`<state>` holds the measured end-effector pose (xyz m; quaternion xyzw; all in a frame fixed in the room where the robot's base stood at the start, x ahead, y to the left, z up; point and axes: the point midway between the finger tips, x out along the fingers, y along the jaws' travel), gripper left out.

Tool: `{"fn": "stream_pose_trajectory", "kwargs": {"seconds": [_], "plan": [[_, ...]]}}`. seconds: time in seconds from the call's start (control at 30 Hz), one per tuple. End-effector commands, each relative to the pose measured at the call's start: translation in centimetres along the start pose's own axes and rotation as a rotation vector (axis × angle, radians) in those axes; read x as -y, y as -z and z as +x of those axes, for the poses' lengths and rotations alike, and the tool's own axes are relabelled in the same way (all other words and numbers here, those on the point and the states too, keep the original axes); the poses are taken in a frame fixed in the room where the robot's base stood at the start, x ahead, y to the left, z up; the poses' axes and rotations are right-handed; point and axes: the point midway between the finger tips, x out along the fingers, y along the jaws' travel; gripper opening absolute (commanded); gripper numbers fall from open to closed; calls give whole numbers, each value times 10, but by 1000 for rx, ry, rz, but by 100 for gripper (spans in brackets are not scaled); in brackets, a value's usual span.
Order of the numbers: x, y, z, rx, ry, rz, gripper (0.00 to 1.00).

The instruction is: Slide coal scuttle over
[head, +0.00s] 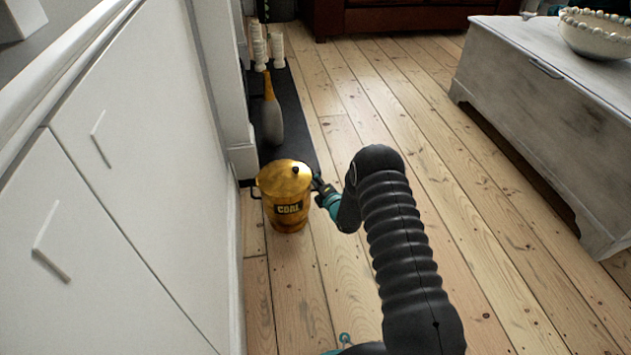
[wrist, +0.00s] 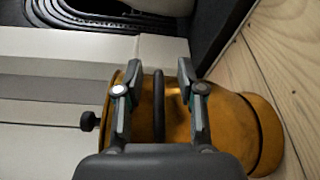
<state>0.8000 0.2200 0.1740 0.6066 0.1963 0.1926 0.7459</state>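The coal scuttle (head: 283,185) is a golden-brown lidded bucket with a dark "COAL" label, upright on the floorboards beside the white cabinet. My gripper (head: 320,188) is at its right side in the head view. In the wrist view the scuttle (wrist: 235,125) lies under and between my gripper's fingers (wrist: 158,70). The fingers are apart, with a dark handle bar (wrist: 158,105) standing between them. Gaps show on both sides of the bar, so the fingers are not closed on it. The wrist housing hides part of the scuttle.
White cabinets (head: 120,150) run close along the left. A dark hearth slab (head: 297,125) behind the scuttle holds a grey bottle-like object (head: 272,120) and white candlestick-like pieces (head: 277,48). A grey-white chest (head: 545,120) stands at right. Floorboards between are clear.

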Motion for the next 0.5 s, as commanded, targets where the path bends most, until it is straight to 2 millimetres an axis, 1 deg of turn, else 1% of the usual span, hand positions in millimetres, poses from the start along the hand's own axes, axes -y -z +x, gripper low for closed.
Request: {"fn": "stream_pose_trajectory", "kwargs": {"seconds": [0.13,0.23,0.5], "plan": [[0,0,-6,0,1,1,39],[-1,0,-19,0,1,1,39],[0,1,-73,-1,2,1,39]]}}
